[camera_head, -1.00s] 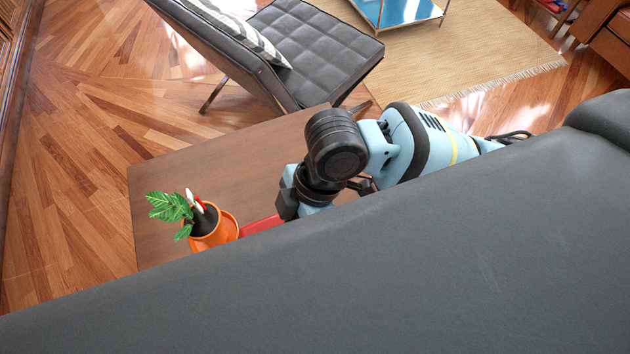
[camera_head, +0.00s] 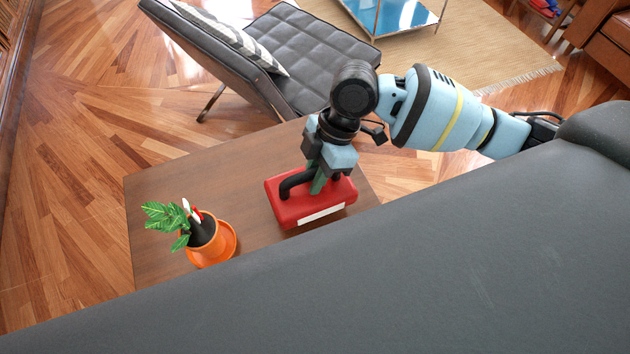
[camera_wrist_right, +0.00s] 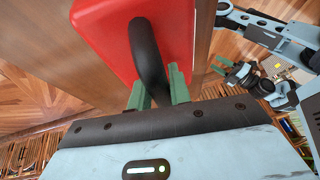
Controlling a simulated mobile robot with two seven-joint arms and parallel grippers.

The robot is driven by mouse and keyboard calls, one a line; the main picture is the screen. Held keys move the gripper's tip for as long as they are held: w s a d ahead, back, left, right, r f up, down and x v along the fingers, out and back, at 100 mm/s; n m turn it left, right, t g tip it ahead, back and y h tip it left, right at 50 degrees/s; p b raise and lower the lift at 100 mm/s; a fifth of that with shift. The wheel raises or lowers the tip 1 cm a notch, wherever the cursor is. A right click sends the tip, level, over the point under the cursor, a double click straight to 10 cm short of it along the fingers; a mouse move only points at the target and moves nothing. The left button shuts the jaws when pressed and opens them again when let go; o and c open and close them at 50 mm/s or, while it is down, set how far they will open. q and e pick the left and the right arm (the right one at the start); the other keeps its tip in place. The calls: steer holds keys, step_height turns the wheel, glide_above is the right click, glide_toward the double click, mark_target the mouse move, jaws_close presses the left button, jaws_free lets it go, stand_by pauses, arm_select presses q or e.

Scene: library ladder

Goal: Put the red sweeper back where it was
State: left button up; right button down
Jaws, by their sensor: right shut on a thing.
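The red sweeper (camera_head: 322,209) is a red block with a black arched handle and a white strip on its near side. In the head view it is over the wooden table, right of the potted plant; I cannot tell whether it touches the tabletop. My right gripper (camera_head: 318,183) is shut on its black handle, from above. The right wrist view shows the green fingers (camera_wrist_right: 158,92) at the handle (camera_wrist_right: 149,60) and the red body (camera_wrist_right: 120,35) beyond. My left gripper (camera_wrist_right: 219,66) shows small at the right of that view; its opening is unclear.
An orange pot (camera_head: 212,243) with a green plant and small white and red items stands on the wooden table (camera_head: 170,190), left of the sweeper. A dark tufted chair (camera_head: 320,55) is behind the table. Bare tabletop lies behind the pot.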

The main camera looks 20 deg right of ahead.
steer(key=shift+w+d+f, duration=0.1)
steer(key=shift+f, duration=1.65)
steer(key=shift+f, duration=0.15)
steer(key=c, duration=1.3)
jaws_free()
steer(key=v, duration=1.2)
steer(key=shift+p, duration=0.3)
